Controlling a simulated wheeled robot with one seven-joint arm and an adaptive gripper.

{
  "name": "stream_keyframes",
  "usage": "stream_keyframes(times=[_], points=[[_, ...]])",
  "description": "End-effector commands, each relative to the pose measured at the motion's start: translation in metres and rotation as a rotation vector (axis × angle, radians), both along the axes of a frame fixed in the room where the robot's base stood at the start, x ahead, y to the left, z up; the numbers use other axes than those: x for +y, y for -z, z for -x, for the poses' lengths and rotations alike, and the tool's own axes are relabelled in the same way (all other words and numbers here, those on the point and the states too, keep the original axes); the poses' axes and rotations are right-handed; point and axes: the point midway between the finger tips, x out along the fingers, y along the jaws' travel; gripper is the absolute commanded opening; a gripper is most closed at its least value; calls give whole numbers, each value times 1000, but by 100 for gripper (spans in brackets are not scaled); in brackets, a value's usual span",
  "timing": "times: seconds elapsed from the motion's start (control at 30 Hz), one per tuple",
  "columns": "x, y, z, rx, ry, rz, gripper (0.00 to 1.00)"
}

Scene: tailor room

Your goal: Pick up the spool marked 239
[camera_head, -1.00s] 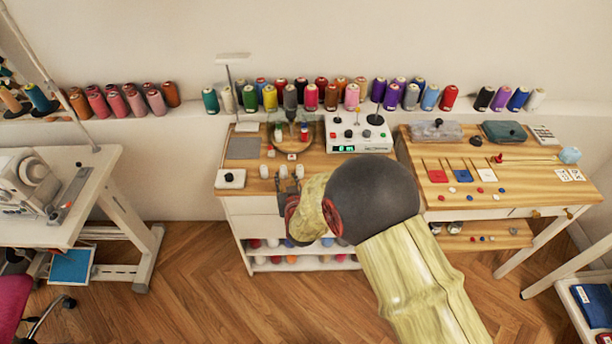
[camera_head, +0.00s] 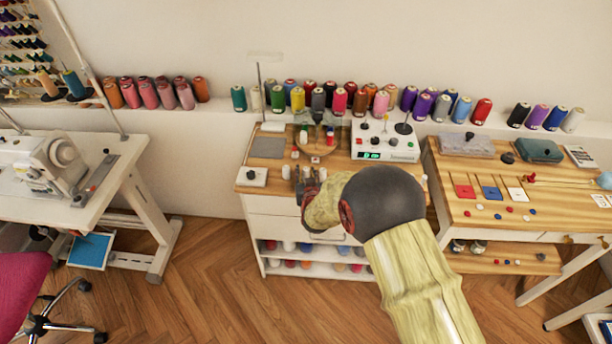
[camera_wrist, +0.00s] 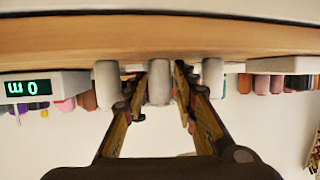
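Three pale grey-white spools stand in a row at the front edge of the wooden cabinet top. In the wrist view, which is upside down, they are a left spool (camera_wrist: 107,85), a middle spool (camera_wrist: 158,82) and a right spool (camera_wrist: 213,77). No number is readable on any of them, so I cannot tell which is 239. My gripper (camera_wrist: 161,88) is open, with one finger on each side of the middle spool and a narrow gap visible. In the head view my gripper (camera_head: 299,182) is at the row, and my arm partly hides the cabinet front.
A white control box (camera_head: 385,141) with a green display stands behind right on the cabinet. A white block with a black knob (camera_head: 251,176) is at the left. Many coloured spools line the wall ledge. A second wooden table (camera_head: 480,225) stands right, a sewing machine (camera_head: 50,160) left.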

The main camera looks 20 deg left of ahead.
Motion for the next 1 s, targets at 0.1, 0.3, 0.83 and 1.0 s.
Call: stream_keyframes(times=[0.1,0.3,0.83,1.0], points=[[0,-1,0,0,0,0,24],[0,-1,0,0,0,-1,12],[0,-8,0,-1,0,-1,4],[0,-30,0,-2,1,-3,4]])
